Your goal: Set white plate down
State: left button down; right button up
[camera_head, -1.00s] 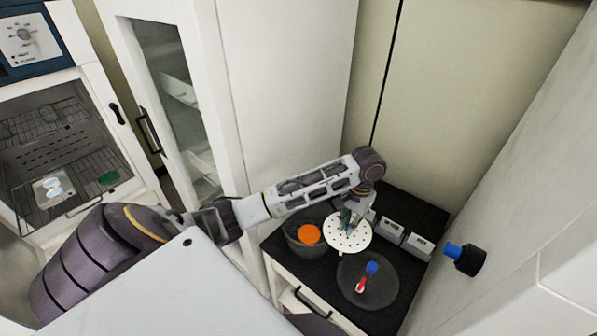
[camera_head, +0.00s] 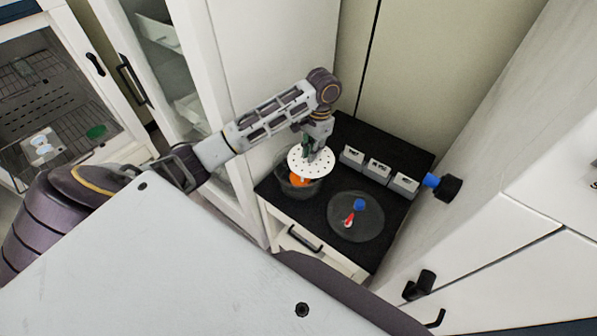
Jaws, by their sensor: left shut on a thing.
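The white plate (camera_head: 310,163) is a round disc with small holes, at the centre right of the head view. My left gripper (camera_head: 314,152) points down and is shut on the plate near its middle. The plate is over a clear round bowl (camera_head: 292,187) on the black countertop, and it partly covers an orange thing (camera_head: 301,181) in that bowl. I cannot tell whether the plate touches the bowl. My right gripper is not in view.
A clear round dish (camera_head: 342,229) with a blue-capped red and white item (camera_head: 349,216) stands on the black countertop (camera_head: 290,207). Several grey labelled boxes (camera_head: 377,168) line its back edge. A white wall or cabinet closes off the right side. A glass-door cabinet (camera_head: 173,75) stands at left.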

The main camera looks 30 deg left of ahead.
aim_at(299, 149)
pick_arm(q)
jog(key=a+m, duration=0.1)
jog(key=a+r+m, duration=0.1)
jog(key=shift+w+a+r+m, duration=0.15)
jog(key=shift+a+r+m, duration=0.1)
jog(key=shift+m, duration=0.05)
jog(key=m, duration=0.1)
jog(key=a+r+m, duration=0.1)
jog(key=m, duration=0.1)
jog(key=shift+w+a+y, duration=0.15)
jog(key=shift+a+y, duration=0.1)
jog(key=shift+y, duration=0.05)
jog(key=m, duration=0.2)
jog(key=a+m, duration=0.1)
jog(key=shift+r+m+t, duration=0.3)
jog(key=shift+a+r+m+t, duration=0.15)
jog(key=shift+a+m, duration=0.05)
jog(key=shift+m, duration=0.95)
jog(key=shift+a+r+m+t, duration=0.15)
jog(key=shift+a+m, duration=0.05)
jog(key=shift+m, duration=0.95)
jog(key=shift+w+f, duration=0.15)
jog(key=shift+f, duration=3.05)
jog(key=shift+f, duration=0.15)
